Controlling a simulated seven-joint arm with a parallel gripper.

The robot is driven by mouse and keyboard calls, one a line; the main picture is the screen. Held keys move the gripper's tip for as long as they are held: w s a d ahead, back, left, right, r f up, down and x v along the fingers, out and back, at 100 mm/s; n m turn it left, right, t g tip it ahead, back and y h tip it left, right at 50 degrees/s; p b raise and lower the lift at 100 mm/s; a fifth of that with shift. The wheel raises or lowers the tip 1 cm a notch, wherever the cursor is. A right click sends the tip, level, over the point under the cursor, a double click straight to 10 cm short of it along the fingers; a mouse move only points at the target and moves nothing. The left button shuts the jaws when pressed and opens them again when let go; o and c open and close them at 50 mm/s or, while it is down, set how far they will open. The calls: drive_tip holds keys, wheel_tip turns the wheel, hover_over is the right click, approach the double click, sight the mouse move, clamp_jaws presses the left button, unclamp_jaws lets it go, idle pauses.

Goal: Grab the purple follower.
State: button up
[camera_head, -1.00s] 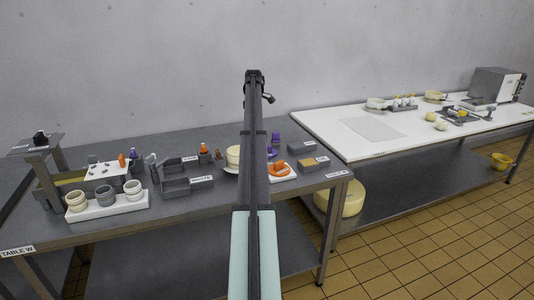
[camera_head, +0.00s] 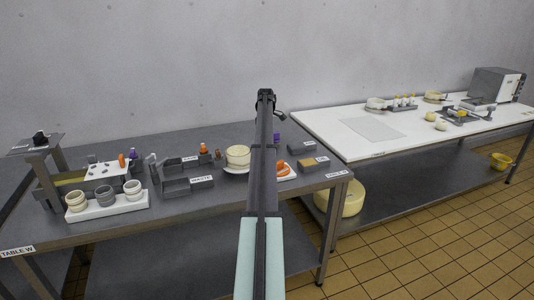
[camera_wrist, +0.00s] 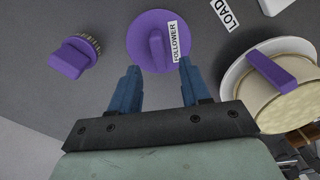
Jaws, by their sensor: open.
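The purple follower (camera_wrist: 141,35) is a round disc with a raised bar handle, lying flat on the grey table in the wrist view. A white label reading FOLLOWER overlaps its right side. My gripper (camera_wrist: 158,68) has two blue fingers, spread apart and empty. In the picture the fingertips sit at the disc's lower edge, one on each side of the handle's near end. I cannot tell how high they are above it.
A purple brush-like tool (camera_wrist: 75,56) lies left of the follower in the wrist view. A cream round mould (camera_wrist: 285,105) on a white plate, crossed by a purple bar, stands to the right. Grey bins (camera_head: 188,184) and an orange piece (camera_head: 283,168) are nearby on the table.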

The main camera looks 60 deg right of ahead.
drive_tip(key=shift+f, duration=2.6)
clamp_jaws()
